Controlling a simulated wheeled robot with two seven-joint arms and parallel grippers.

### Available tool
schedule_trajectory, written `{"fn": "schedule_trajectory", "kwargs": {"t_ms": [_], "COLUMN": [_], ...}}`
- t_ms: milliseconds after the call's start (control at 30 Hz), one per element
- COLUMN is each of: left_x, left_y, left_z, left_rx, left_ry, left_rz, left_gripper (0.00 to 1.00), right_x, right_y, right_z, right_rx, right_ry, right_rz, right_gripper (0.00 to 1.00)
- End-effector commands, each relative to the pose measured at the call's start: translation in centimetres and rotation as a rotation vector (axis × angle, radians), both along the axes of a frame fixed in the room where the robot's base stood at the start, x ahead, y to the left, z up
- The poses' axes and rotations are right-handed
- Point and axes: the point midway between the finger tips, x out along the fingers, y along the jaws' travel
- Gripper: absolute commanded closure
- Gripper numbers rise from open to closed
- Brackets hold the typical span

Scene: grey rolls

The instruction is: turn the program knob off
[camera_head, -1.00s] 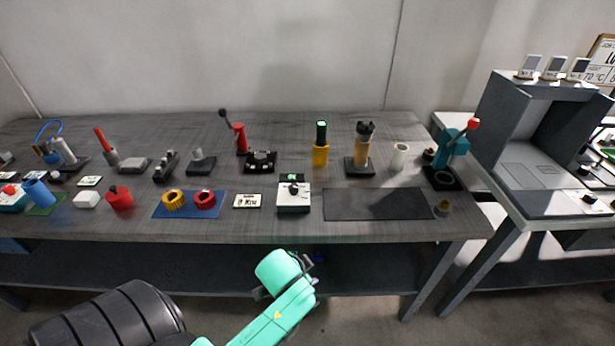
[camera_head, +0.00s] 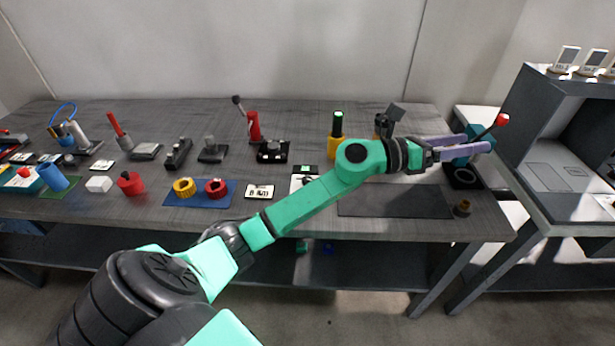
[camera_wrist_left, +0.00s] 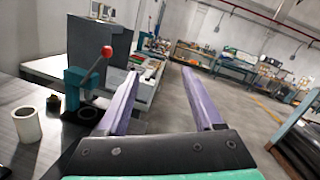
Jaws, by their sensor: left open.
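My left gripper (camera_head: 475,145) is open and empty, far to the right of the box, by the teal lever press (camera_head: 487,141). In the left wrist view its two purple fingers (camera_wrist_left: 160,75) are spread apart with nothing between them. My right gripper does not show.
The teal press with its red-ball lever also shows in the left wrist view (camera_wrist_left: 74,90), left of the fingers, beside a white cylinder (camera_wrist_left: 27,124).

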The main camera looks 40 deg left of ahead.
Motion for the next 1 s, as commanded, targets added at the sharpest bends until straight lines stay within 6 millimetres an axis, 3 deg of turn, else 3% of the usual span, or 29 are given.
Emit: {"fn": "schedule_trajectory", "kwargs": {"t_ms": [67,133,167,267,300,333,400,433,500,667,1000], "left_x": [1.0,1.7,1.8,0.6,-0.6,-1.8,-4.6,-5.6,-7.3,-8.0,-8.0], "left_y": [0.3,3.6,5.9,16.4,20.5,23.3,28.2,29.5,31.4,31.9,31.7], "left_z": [-2.9,-6.3,-7.6,-9.9,-9.9,-9.6,-8.7,-8.3,-7.7,-9.2,-17.7], "left_rx": [0.438,0.813,0.963,1.371,1.476,1.531,1.598,1.607,1.613,1.612,1.610], "left_ry": [-0.084,-0.082,-0.057,0.133,0.237,0.316,0.480,0.533,0.616,0.646,0.643], "left_rz": [-0.114,-0.213,-0.256,-0.394,-0.447,-0.485,-0.560,-0.584,-0.624,-0.645,-0.646], "left_gripper": [0.32,0.32,0.32,0.32,0.32,0.32,0.32,0.32,0.32,0.32,0.32], "right_x": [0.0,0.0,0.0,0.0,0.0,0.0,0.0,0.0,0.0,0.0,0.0], "right_y": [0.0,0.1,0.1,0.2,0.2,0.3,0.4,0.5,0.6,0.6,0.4], "right_z": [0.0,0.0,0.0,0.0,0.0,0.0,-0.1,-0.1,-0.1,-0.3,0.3], "right_rx": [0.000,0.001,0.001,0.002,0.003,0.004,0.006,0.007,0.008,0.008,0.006], "right_ry": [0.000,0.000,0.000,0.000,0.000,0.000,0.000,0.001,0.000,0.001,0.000], "right_rz": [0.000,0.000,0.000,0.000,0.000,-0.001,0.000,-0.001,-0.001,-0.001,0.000], "right_gripper": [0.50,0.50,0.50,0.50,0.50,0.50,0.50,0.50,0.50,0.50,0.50]}}
